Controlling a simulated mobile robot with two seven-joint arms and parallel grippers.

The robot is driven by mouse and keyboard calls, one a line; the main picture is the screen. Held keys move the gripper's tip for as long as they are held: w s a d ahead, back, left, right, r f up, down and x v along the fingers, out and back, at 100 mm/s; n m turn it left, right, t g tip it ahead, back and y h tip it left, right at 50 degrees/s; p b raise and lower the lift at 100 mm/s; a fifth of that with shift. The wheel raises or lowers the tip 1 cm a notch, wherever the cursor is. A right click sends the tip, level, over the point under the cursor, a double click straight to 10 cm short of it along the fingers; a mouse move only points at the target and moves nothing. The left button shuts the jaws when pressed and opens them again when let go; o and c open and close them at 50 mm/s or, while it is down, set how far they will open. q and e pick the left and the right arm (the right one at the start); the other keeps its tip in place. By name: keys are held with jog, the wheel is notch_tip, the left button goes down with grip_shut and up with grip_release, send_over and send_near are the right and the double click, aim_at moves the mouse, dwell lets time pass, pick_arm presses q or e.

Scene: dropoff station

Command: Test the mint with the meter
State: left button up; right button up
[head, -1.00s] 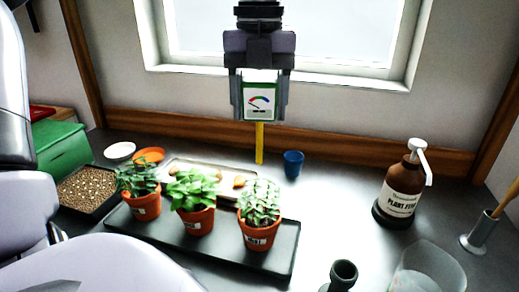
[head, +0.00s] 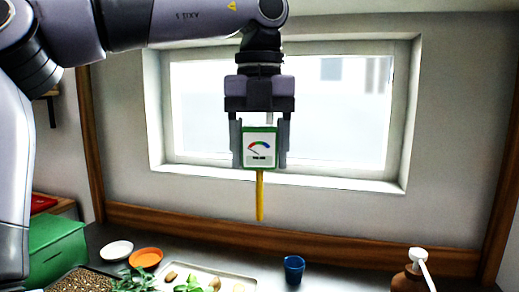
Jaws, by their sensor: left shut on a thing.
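My left gripper (head: 260,160) is shut on the meter (head: 260,146), high in front of the window. The meter has a green-edged case, a white face with a coloured dial, and a yellow probe (head: 260,195) that hangs straight down, touching nothing. At the bottom edge, only the tops of a dark-leaved plant (head: 133,281) and a bright green plant (head: 190,285) show. Their pots are out of view, and I cannot tell from here which plant is the mint. My right gripper is not in view.
A blue cup (head: 294,269) stands on the counter right of the probe. A tray with small lumps (head: 228,275), an orange dish (head: 146,257), a white dish (head: 116,250) and a green box (head: 57,250) are on the left. A brown pump bottle (head: 411,279) stands at right.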

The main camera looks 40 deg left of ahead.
pick_arm(q)
jog(key=shift+r+p, duration=1.2)
jog(key=shift+r, duration=1.25)
